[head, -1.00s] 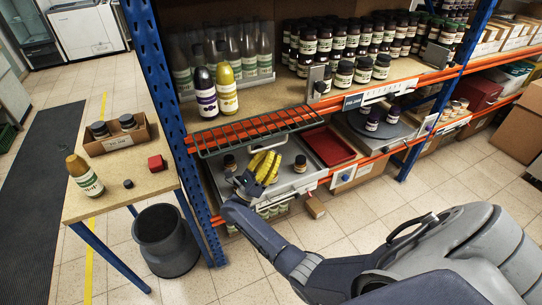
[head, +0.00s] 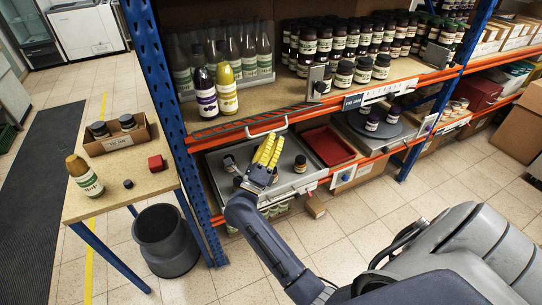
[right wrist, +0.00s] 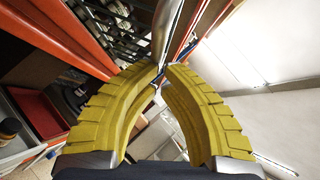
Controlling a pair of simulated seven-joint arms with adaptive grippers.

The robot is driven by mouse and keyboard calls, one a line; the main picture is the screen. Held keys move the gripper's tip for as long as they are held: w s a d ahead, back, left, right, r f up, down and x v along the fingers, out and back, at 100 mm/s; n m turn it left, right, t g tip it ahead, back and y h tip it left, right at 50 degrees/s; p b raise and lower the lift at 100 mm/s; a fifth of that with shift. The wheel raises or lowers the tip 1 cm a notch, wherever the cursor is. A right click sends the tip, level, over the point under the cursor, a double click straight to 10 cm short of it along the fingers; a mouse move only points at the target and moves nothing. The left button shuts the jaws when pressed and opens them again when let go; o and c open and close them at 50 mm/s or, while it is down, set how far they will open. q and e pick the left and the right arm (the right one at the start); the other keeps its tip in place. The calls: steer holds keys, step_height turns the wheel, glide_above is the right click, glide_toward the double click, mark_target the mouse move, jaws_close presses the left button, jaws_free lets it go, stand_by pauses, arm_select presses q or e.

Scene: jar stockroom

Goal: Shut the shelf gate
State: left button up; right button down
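The shelf gate (head: 225,127) is a dark grid along the front of the upper shelf, above the orange beam. In the head view it shows almost edge-on, as a thin slanting strip. Its pale metal bar handle (head: 287,122) sticks out at the front. My right gripper (head: 271,138) is at this handle, its yellow fingers pointing up to it. In the right wrist view the two fingertips (right wrist: 163,72) are close together, with the metal bar (right wrist: 166,28) running between them. The fingers hide part of the handle. My left gripper is out of view.
Two bottles (head: 215,95) stand just behind the gate, with several clear bottles and dark jars further back. Below are a grey tray (head: 222,195) with jars and a red tray (head: 328,146). A blue post (head: 165,85) stands left. The front floor is partly clear.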

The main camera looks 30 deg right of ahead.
mark_target(267, 117)
steer(key=shift+n+y, duration=0.5)
steer(key=shift+n, duration=0.1)
steer(key=w+r, duration=0.1)
steer(key=r, duration=0.2)
steer(key=w+r, duration=0.2)
steer(key=r, duration=0.2)
steer(key=w+r, duration=0.2)
steer(key=r, duration=0.1)
steer(key=shift+d+r, duration=0.15)
steer(key=shift+d, duration=0.15)
steer(key=shift+w+d+r, duration=0.1)
steer(key=shift+w+r, duration=0.4)
steer(key=shift+w, duration=0.25)
steer(key=shift+w+d+r, duration=0.1)
steer(key=shift+w+r, duration=0.35)
steer(key=shift+w, duration=0.3)
